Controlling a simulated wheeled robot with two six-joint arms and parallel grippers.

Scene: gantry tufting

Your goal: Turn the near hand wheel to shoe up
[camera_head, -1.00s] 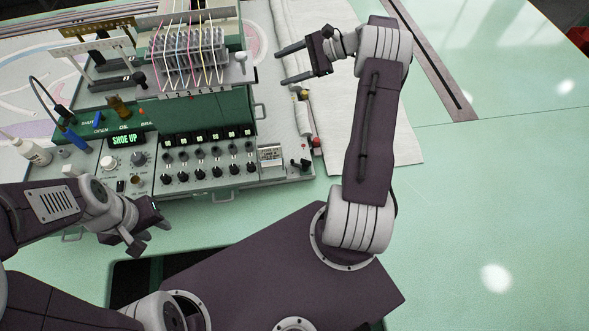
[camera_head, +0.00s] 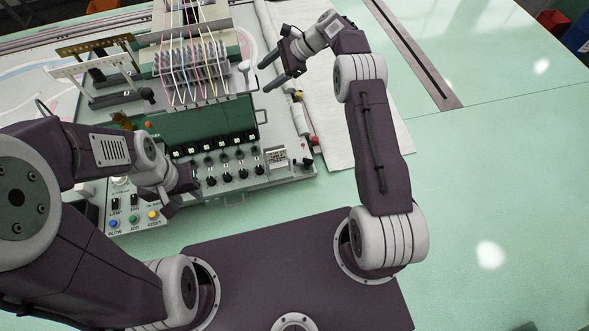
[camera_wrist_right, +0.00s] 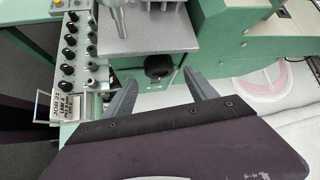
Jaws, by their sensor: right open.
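A dark round knob (camera_wrist_right: 158,66), which looks like the near hand wheel, sits below the grey metal block (camera_wrist_right: 148,30) in the right wrist view. My right gripper (camera_wrist_right: 161,88) is open, with one finger on either side of the knob's line and nothing held between them. In the head view my right gripper (camera_head: 263,77) is at the right side of the green tufting machine (camera_head: 205,122). I cannot tell whether the fingers touch the knob. My left gripper (camera_head: 172,192) is over the control panel and covers the display; its opening is unclear.
The control panel (camera_head: 135,216) has several coloured buttons at its front. A row of black knobs (camera_head: 228,162) runs along the machine. White cloth (camera_head: 350,135) lies to the right. The green table (camera_head: 490,170) is clear further right.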

